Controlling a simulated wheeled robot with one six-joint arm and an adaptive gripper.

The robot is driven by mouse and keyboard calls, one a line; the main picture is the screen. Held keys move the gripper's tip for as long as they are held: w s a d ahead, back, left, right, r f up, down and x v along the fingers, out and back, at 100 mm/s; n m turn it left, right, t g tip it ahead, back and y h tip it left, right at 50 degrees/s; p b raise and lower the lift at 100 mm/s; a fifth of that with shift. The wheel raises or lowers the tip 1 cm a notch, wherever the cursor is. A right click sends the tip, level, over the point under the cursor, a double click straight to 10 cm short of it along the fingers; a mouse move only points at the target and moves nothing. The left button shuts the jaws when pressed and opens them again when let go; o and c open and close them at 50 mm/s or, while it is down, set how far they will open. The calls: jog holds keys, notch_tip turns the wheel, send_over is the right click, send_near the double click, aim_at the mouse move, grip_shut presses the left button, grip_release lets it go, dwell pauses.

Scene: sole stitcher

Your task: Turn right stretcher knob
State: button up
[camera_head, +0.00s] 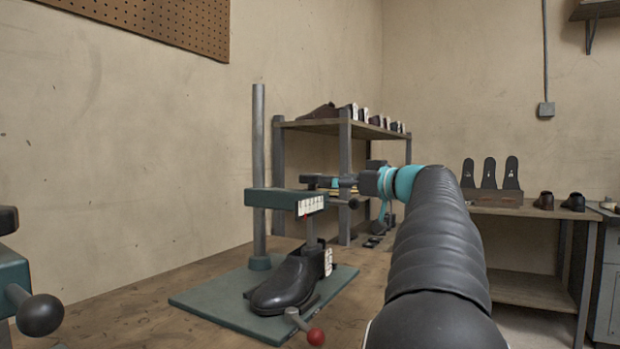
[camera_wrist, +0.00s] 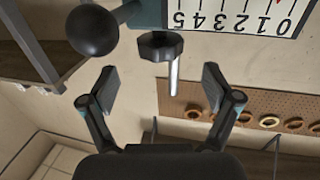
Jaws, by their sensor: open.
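The right stretcher (camera_head: 272,198) stands in the middle of the head view, with a teal arm, a number scale and a dark shoe (camera_head: 285,284) below the arm. In the wrist view, a black lobed knob (camera_wrist: 160,46) with a bright metal rod (camera_wrist: 174,78) shows under the scale (camera_wrist: 235,14). A black ball knob (camera_wrist: 93,28) is to its left. My gripper (camera_wrist: 160,86) is open and empty. Its two fingers lie apart on either side below the lobed knob in the picture, and neither visibly touches it. In the head view my arm hides part of the gripper's surroundings.
A second machine with a black ball knob (camera_head: 39,315) stands at the left edge. A red-ended lever (camera_head: 316,337) sticks out at the front of the right stretcher. A shelf (camera_head: 330,127) with shoes stands behind. Another bench (camera_head: 520,210) is at the right.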

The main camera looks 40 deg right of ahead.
aim_at(311, 178)
jog(key=w, duration=0.2)
jog(key=w+a+p, duration=0.1)
jog(key=w, duration=0.5)
jog(key=shift+w+a, duration=0.1)
jog(key=shift+a, duration=0.1)
jog(key=c, duration=1.2)
